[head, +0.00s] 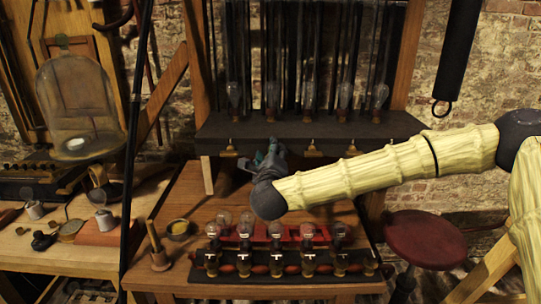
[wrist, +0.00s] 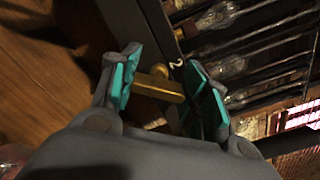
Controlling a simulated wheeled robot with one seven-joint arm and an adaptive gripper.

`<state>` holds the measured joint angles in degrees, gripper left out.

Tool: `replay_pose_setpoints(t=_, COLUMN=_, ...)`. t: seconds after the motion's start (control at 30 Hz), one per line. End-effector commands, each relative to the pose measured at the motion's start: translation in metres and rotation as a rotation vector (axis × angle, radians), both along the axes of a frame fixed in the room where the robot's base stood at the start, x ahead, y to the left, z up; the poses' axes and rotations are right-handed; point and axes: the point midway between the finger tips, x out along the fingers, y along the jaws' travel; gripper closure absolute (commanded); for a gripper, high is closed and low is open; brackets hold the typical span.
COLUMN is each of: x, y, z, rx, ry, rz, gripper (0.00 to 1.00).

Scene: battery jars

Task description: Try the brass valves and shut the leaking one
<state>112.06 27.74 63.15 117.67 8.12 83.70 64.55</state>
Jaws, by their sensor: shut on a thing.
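My gripper (head: 271,158) is at the front edge of the dark shelf, in the middle of the head view. In the wrist view its teal-padded fingers (wrist: 166,84) are closed on the ends of the crossbar of a brass valve (wrist: 160,88). A pale "2" is marked on the dark edge beside this valve. In the head view my gripper mostly hides it. Other brass valves hang from the same edge: one to the left (head: 229,149) and two to the right, a nearer one (head: 312,149) and a farther one (head: 352,149). I see no drip.
Glass bulbs (head: 309,95) stand along the dark shelf (head: 330,130) above the valves. A red stool (head: 425,238) is at right.

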Motion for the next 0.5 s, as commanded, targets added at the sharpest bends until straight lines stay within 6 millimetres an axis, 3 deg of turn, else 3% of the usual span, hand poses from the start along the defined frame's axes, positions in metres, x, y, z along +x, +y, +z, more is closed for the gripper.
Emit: replay_pose_setpoints(t=0.5, x=0.0001, y=0.0015, z=-0.0003, rx=-0.472, ry=-0.003, rz=0.000, gripper=0.78)
